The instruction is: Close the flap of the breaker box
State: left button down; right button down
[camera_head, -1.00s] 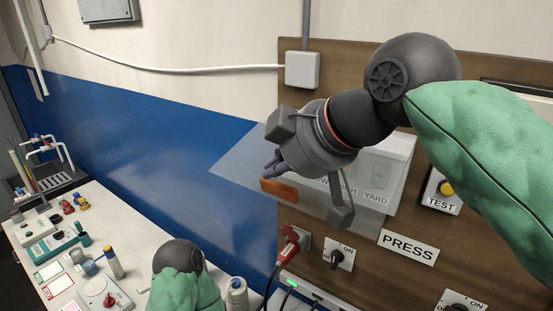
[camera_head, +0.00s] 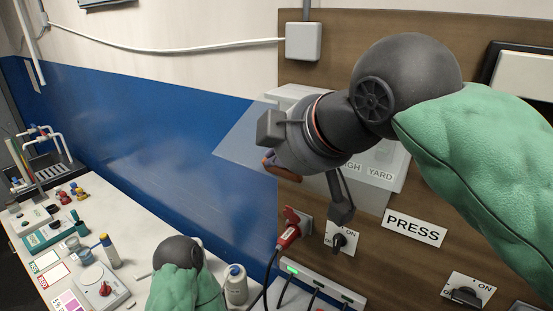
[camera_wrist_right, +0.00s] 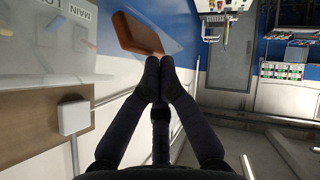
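The breaker box (camera_head: 382,168) is a pale case on the brown board, with lettering partly readable as "YARD". Its clear flap (camera_head: 238,145) stands out from the box, past the board's left edge in the head view. An orange handle (camera_head: 284,172) is on the flap; it shows larger in the right wrist view (camera_wrist_right: 138,34). My right gripper (camera_head: 272,160) is in front of the box by the handle. Its fingertips (camera_wrist_right: 160,66) are together with nothing seen between them, just below the handle in the wrist view; contact is unclear. My left gripper is out of sight.
A grey junction box (camera_head: 303,42) sits above the breaker box. A red plug (camera_head: 289,235), a rotary switch (camera_head: 339,240) and a PRESS label (camera_head: 415,228) are below it. A white bench (camera_head: 130,250) with bottles and instruments is at lower left.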

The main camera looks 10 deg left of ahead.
jog(key=w+d+f+n+t+b, duration=0.4)
jog(key=w+f+t+b, duration=0.5)
jog(key=b, duration=1.6)
jog(key=shift+w+d+f+n+b, duration=0.25)
jog(key=shift+w+f+n, duration=1.3)
jog(key=shift+f, duration=1.8)
jog(key=shift+w, duration=0.1)
